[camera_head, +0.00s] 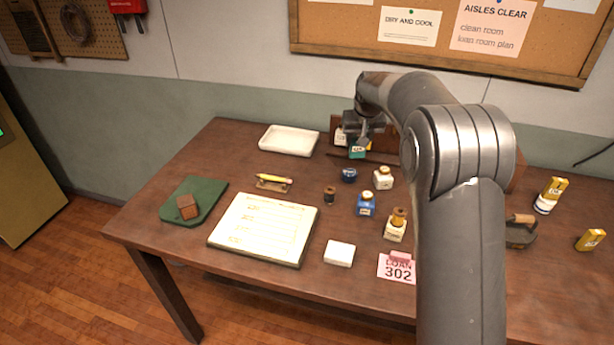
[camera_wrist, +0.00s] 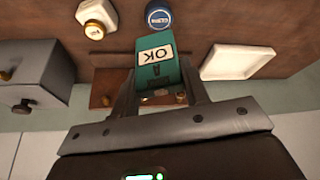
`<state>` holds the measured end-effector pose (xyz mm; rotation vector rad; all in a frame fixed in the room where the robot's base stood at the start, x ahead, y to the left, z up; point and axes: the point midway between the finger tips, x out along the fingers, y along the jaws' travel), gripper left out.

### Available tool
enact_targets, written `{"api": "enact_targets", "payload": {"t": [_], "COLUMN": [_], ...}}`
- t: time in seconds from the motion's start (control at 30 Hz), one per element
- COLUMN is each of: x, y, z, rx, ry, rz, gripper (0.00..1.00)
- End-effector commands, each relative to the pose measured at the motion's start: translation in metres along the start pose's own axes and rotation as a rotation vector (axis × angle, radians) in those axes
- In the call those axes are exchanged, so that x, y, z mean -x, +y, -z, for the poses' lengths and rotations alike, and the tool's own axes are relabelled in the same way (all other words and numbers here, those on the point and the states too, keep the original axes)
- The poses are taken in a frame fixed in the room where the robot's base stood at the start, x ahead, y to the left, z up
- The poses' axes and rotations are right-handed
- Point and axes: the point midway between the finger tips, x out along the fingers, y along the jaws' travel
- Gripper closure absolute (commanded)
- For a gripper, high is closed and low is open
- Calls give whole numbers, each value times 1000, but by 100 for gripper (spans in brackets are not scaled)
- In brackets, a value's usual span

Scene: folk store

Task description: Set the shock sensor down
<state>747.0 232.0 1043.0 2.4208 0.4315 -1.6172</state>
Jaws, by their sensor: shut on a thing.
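The shock sensor, a teal block with a white "OK" label, shows in the head view (camera_head: 357,153) at the back of the wooden table (camera_head: 150,205). It also fills the middle of the wrist view (camera_wrist: 152,76), label facing the camera. My gripper (camera_head: 359,143) is shut on it, with one finger on each side, as the wrist view (camera_wrist: 158,84) shows. Whether the sensor touches the surface under it, I cannot tell. My arm hides the table's right middle part.
A white tray (camera_head: 289,140) lies left of the sensor. A dark blue jar (camera_head: 349,175) and a white bottle (camera_head: 383,178) stand in front of it. A wooden rack or box (camera_head: 390,140) is behind my gripper, partly hidden. A ledger (camera_head: 264,230) and green mat (camera_head: 205,192) lie further left.

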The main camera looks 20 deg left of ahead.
Motion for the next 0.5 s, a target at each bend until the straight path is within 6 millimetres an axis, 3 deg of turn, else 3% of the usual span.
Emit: {"api": "enact_targets", "payload": {"t": [0.1,0.27,0.5], "x": [-9,-18,-55], "y": [-25,-45,-92], "z": [11,17,24], "rx": [25,36,39], "ry": [0,-1,-1], "rz": [12,18,18], "gripper": [82,82,82]}}
